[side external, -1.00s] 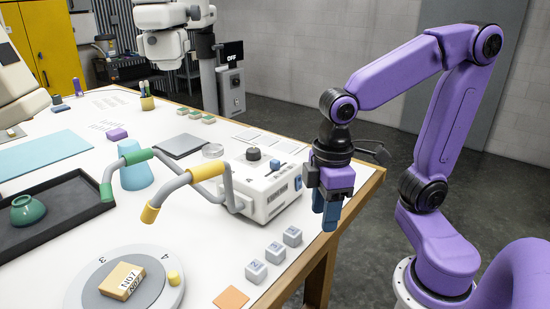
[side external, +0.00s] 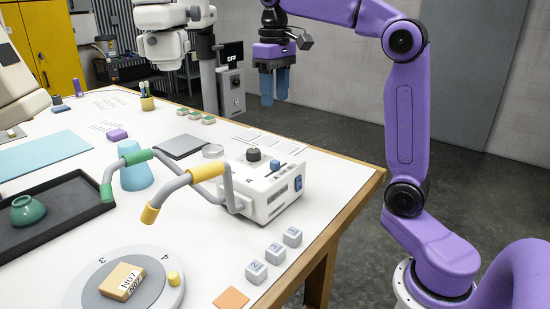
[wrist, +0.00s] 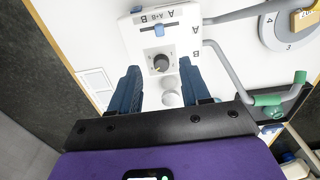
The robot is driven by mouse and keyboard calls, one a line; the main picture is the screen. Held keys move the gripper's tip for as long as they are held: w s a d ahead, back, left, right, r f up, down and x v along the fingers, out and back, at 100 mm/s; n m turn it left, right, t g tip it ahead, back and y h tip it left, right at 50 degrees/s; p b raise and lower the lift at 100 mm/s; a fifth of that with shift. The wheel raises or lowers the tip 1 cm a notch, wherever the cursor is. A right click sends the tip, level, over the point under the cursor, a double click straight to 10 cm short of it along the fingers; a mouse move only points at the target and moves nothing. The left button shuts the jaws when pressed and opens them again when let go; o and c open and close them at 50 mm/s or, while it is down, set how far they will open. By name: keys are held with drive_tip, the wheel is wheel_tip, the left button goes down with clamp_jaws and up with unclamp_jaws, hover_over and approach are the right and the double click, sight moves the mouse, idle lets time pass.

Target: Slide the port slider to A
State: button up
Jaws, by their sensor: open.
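The port slider is a small blue knob (wrist: 159,30) on top of a white box (wrist: 137,50) in the wrist view. It stands around the middle of its scale, under the A+B mark, with B to its left and A to its right. It also shows as a blue knob (side external: 275,165) in the side external view. My gripper (side external: 274,101) is open and empty, raised well above the box. In the wrist view the fingers (wrist: 160,69) hang on either side of the black dial, short of the slider.
A black dial (side external: 253,154) sits beside the slider on the box. Grey bars with a yellow grip (side external: 207,172) and a green grip (side external: 138,157) stretch out from the box. Small grey cubes (side external: 275,254) lie in front. A round numbered turntable (side external: 168,298) stands at front.

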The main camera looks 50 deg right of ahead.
sight(275, 161)
wheel_tip(275, 161, down, 17)
drive_tip(key=shift+f, duration=0.15)
idle(0.5)
drive_tip(key=shift+c, duration=0.3)
